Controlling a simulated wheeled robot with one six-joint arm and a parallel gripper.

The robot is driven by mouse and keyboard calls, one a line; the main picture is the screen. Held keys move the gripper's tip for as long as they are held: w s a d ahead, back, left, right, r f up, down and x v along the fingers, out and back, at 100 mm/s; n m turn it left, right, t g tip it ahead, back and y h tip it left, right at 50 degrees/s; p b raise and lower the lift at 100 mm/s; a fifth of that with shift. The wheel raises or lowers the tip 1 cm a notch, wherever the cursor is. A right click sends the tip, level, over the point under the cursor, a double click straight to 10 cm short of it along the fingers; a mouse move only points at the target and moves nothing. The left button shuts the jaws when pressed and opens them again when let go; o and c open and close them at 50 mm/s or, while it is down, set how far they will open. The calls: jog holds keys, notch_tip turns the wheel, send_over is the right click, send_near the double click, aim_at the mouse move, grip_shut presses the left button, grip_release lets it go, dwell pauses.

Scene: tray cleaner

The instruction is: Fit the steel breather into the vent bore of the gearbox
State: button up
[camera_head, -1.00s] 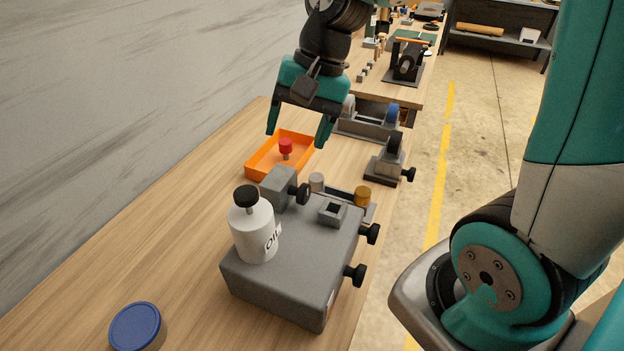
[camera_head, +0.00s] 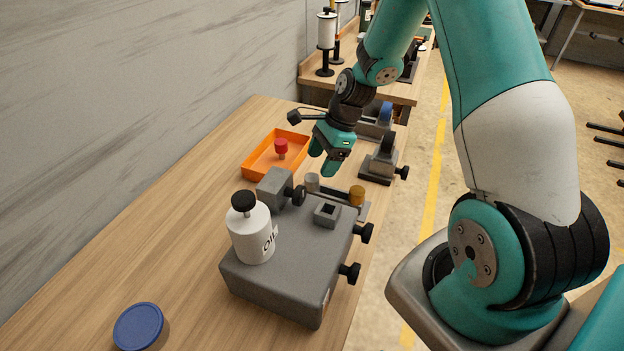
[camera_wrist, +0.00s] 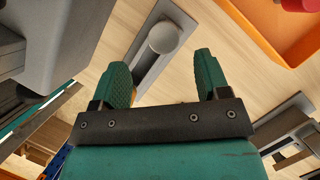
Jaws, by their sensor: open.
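The steel breather (camera_head: 312,182), a pale grey round-topped cylinder, stands in a grey rack strip (camera_head: 365,211) behind the gearbox (camera_head: 285,275). In the wrist view the breather (camera_wrist: 163,37) appears beyond and between my open fingertips, apart from them. My gripper (camera_head: 323,162) is open and empty, above and slightly behind the breather; its fingers also show in the wrist view (camera_wrist: 164,76). The square-rimmed vent bore (camera_head: 327,210) is on the gearbox top near its far right edge.
A brass-coloured piece (camera_head: 356,195) stands in the same rack. An orange tray (camera_head: 250,172) holds a red-topped piece (camera_head: 281,148). A blue lid (camera_head: 138,326) lies at front left.

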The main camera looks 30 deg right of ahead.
aim_at(312, 177)
jog(key=shift+w+p+x, duration=0.1)
jog(key=shift+p+x, duration=0.5)
jog(key=shift+x, duration=0.95)
jog(key=shift+w+p+x, duration=0.15)
jog(key=shift+p+x, duration=0.4)
jog(key=shift+x, duration=1.05)
jog(key=c, duration=1)
